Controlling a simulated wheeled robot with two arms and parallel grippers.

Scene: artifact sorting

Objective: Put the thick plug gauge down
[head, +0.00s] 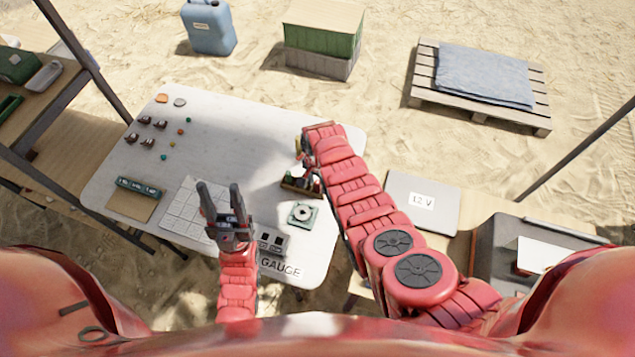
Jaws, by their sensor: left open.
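My left gripper (218,188) is open above the front part of the white table (235,125), with its two dark fingers apart and nothing seen between them. It is over the right edge of a pale gridded mat (182,208). Just right of its wrist is a grey block with dark slots (272,242), above the printed word GAUGE. I cannot make out the thick plug gauge for certain; it may be in that block or hidden. My right arm reaches over the table's right side. Its gripper (305,146) is mostly hidden by the arm.
A small tray of dark items (302,184) and a pale square plate with a round part (303,215) lie right of my left gripper. A brown board with a green holder (130,203) is at the left. Small coloured pieces lie at the far left; the table's middle is clear.

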